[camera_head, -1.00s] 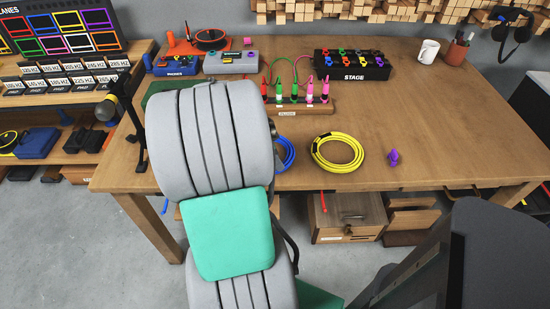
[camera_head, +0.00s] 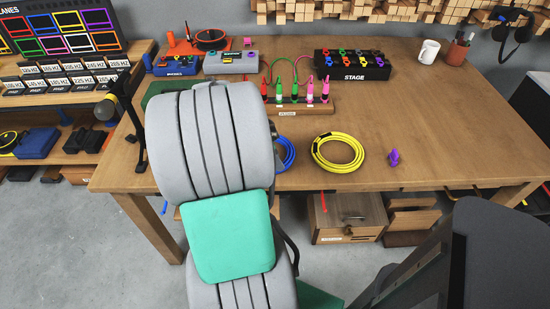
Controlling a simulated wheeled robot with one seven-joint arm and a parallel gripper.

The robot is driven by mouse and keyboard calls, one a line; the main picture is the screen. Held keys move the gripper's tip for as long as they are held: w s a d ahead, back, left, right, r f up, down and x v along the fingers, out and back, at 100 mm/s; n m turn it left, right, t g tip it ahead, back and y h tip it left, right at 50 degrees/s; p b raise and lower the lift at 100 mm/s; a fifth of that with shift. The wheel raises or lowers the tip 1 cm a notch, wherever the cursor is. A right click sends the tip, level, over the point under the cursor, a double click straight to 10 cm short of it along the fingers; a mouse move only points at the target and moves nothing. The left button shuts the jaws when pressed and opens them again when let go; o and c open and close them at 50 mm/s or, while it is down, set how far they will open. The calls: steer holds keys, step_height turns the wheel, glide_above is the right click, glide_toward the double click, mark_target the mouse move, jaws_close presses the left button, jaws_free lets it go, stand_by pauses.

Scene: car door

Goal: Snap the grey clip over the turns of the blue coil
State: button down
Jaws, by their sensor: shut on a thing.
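The blue coil (camera_head: 287,153) lies on the wooden table, just right of my arm's large grey links. Only its right part shows; my arm hides the rest. I cannot see the grey clip in this view. My gripper is not in view either; my own arm covers the area left of the coil.
A yellow coil (camera_head: 338,152) lies right of the blue one, with a purple clip (camera_head: 394,158) beyond it. Behind them stands a wooden block with colored plugs (camera_head: 300,106) and a black STAGE box (camera_head: 352,66).

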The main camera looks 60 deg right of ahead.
steer(key=shift+f+b, duration=1.05)
steer(key=shift+f, duration=0.1)
steer(key=c, duration=0.9)
jaws_free()
steer(key=p+v, duration=0.1)
steer(key=v, duration=0.7)
